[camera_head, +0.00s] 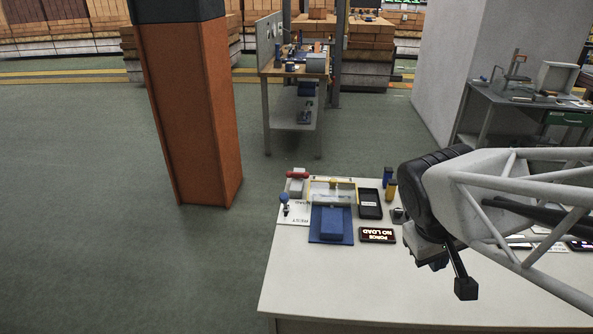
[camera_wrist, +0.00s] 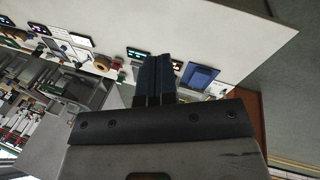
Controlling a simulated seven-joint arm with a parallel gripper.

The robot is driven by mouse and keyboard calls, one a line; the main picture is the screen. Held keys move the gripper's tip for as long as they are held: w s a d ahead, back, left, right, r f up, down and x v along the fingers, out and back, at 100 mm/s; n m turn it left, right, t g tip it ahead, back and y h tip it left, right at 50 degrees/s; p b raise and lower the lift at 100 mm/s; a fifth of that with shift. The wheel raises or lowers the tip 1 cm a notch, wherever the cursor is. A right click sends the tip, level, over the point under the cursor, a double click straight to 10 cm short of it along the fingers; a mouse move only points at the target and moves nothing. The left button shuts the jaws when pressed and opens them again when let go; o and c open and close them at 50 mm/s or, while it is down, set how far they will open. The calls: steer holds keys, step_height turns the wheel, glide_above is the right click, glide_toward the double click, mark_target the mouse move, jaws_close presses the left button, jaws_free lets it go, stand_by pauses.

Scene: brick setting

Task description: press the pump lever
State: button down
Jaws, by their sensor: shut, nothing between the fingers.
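A small test rig stands at the back left of the white table (camera_head: 345,290) in the head view. At its left are a lever with a red grip (camera_head: 298,174) and a small stick with a blue knob (camera_head: 284,197). I cannot tell for sure which of them is the pump lever. A blue block (camera_head: 331,222) sits on a blue plate at the rig's front. My gripper (camera_head: 466,288) is over the table, right of the rig and apart from it. In the wrist view its dark fingers (camera_wrist: 154,76) are together and empty, partly hiding things on the table.
A display reading "FORCE NO LOAD" (camera_head: 377,235) lies right of the blue block. The table's front left is clear. An orange-brown pillar (camera_head: 190,110) stands beyond the table at the left.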

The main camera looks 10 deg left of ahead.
steer(key=w+a+f+n+t+h, duration=0.25)
steer(key=w+a+n, duration=0.2)
steer(key=w, duration=0.35)
steer(key=w+a+f+n+t+h, duration=0.1)
steer(key=w+a+f+n, duration=0.3)
steer(key=w, duration=0.3)
steer(key=w+a+f+n+t+h, duration=0.2)
steer(key=w+a+n, duration=0.2)
steer(key=w+n, duration=0.3)
steer(key=w+a+f+n+t+y, duration=0.2)
steer(key=a+f+n, duration=0.4)
steer(key=a, duration=0.6)
steer(key=w+a+f+n+t+y, duration=0.3)
steer(key=w+a+f+n, duration=0.3)
steer(key=a+f, duration=0.4)
steer(key=a+n+t, duration=0.1)
steer(key=a, duration=0.2)
steer(key=shift+w+y, duration=0.15)
steer(key=shift+y, duration=0.2)
steer(key=shift+w+f, duration=0.1)
